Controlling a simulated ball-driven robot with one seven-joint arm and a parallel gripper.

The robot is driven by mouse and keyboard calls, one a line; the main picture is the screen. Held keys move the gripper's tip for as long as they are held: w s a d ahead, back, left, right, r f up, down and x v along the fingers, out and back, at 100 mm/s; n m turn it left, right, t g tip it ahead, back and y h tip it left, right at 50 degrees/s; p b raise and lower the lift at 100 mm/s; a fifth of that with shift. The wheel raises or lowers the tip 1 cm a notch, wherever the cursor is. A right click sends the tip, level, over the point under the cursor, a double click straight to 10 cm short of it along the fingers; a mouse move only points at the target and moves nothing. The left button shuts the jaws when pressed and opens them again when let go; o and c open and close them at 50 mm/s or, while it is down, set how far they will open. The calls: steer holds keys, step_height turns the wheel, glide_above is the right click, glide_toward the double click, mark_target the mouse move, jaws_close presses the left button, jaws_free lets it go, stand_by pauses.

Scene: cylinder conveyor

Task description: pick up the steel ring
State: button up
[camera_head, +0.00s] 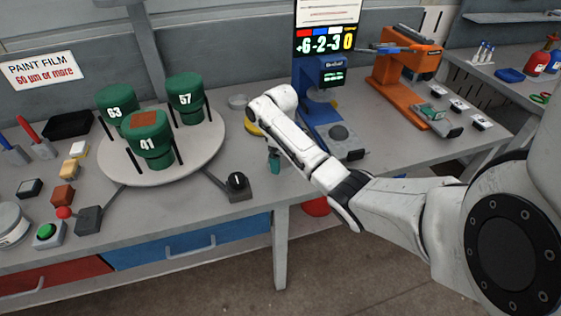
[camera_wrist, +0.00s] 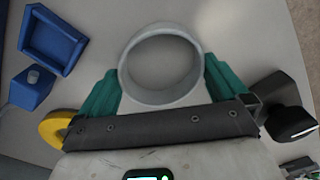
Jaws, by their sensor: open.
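The steel ring (camera_wrist: 125,72) is a plain grey hoop in the wrist view, lying over the grey table top, which shows through its middle. My gripper (camera_wrist: 160,80) is open, with its teal fingers on either side of the ring. Both fingers look very close to the ring's outer wall; I cannot tell if they touch it. In the head view my gripper (camera_head: 274,161) points down at the table near its front edge. I cannot make out the ring there.
A black knob box (camera_head: 237,187) stands left of my gripper. A yellow ring-shaped piece (camera_wrist: 54,128) and a blue tray (camera_wrist: 52,40) are close by in the wrist view. A turntable (camera_head: 190,165) with green cylinders is left; a blue device (camera_head: 318,105) stands right.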

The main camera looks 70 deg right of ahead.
steer(key=c, duration=0.7)
steer(key=shift+c, duration=0.4)
steer(key=shift+r, duration=0.1)
